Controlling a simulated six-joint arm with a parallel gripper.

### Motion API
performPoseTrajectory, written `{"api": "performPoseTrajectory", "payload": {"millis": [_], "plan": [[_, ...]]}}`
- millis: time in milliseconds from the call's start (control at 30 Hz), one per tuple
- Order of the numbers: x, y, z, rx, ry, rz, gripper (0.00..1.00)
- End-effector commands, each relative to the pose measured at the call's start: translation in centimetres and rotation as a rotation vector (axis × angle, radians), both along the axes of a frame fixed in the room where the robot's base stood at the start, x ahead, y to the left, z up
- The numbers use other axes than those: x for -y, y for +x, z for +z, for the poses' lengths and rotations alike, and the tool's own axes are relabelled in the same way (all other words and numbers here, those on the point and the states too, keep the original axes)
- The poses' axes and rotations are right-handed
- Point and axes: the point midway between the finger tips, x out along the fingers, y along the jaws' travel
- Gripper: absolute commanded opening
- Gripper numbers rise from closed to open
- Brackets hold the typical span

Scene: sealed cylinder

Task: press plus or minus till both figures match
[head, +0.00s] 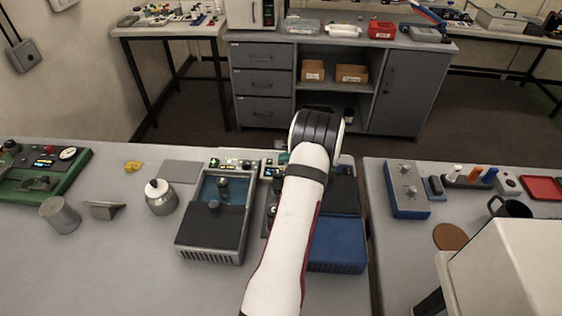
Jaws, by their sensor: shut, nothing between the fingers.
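Beneath and beside my arm in the head view stands a blue-and-dark unit (337,242), partly covered by the arm. A narrow panel with small lit displays (268,172) shows at the arm's left edge; its figures are too small to read. To its left is a grey unit with a dark lid (212,232), a blue recess and a strip of small lights and knobs (232,163) at the back. I cannot make out plus or minus keys. My gripper is hidden behind my own wrist and forearm, so its contact with anything cannot be seen.
On the left bench are a green control board (45,172), a metal cup (60,215), a wedge block (103,210), a white-topped jar (160,197) and a grey plate (181,171). A gap separates the right bench, which holds a blue switch box (407,190) and a dark mug (512,207).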

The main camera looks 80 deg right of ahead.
Motion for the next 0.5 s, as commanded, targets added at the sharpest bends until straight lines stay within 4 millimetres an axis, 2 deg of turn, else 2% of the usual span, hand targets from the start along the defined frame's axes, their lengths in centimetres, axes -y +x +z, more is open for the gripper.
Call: {"api": "performPoseTrajectory", "payload": {"millis": [500], "plan": [[0.01, 0.00, 0.36, 0.000, 0.000, 0.000, 0.00]]}}
